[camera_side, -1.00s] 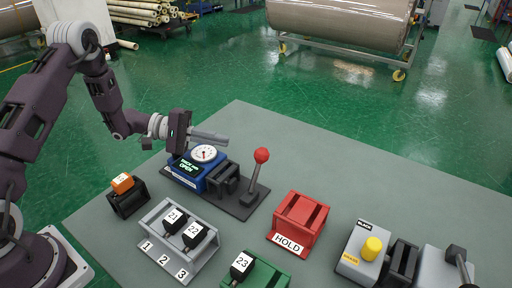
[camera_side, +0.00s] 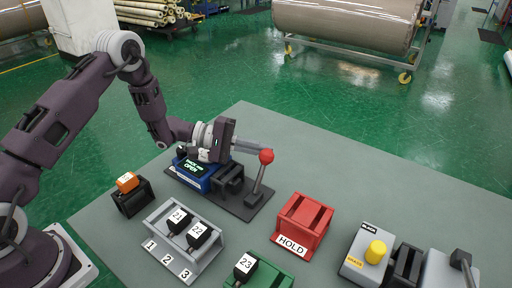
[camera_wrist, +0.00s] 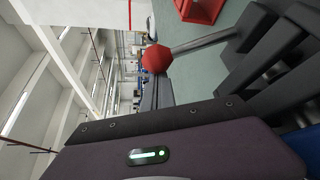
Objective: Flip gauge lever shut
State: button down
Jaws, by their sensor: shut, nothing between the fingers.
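The blue gauge (camera_side: 195,174) stands on a dark base plate (camera_side: 238,206), and its small screen reads OPEN. The gauge lever (camera_side: 260,178) has a grey rod and a red ball knob (camera_side: 266,156). It stands nearly upright on the right part of the plate, leaning slightly right. My gripper (camera_side: 256,149) is shut and empty, held level above the gauge, with its fingertips at the red knob. In the wrist view the red knob (camera_wrist: 156,58) is just beyond the gripper body, its rod (camera_wrist: 205,42) running right. Whether the fingers touch the knob cannot be told.
A red HOLD bin (camera_side: 302,222) stands right of the plate. A grey numbered rack (camera_side: 180,240) holds black blocks 21 and 22. Block 23 (camera_side: 245,266) sits in a green holder.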

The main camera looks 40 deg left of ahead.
jog(key=shift+s+r, duration=0.1)
jog(key=shift+s, duration=0.05)
jog(key=s+r, duration=0.1)
jog(key=s, duration=1.1)
dwell(0.7)
jog(key=shift+s, duration=0.15)
jog(key=s+a+f, duration=0.2)
jog(key=a, duration=0.7)
jog(key=shift+s, duration=0.35)
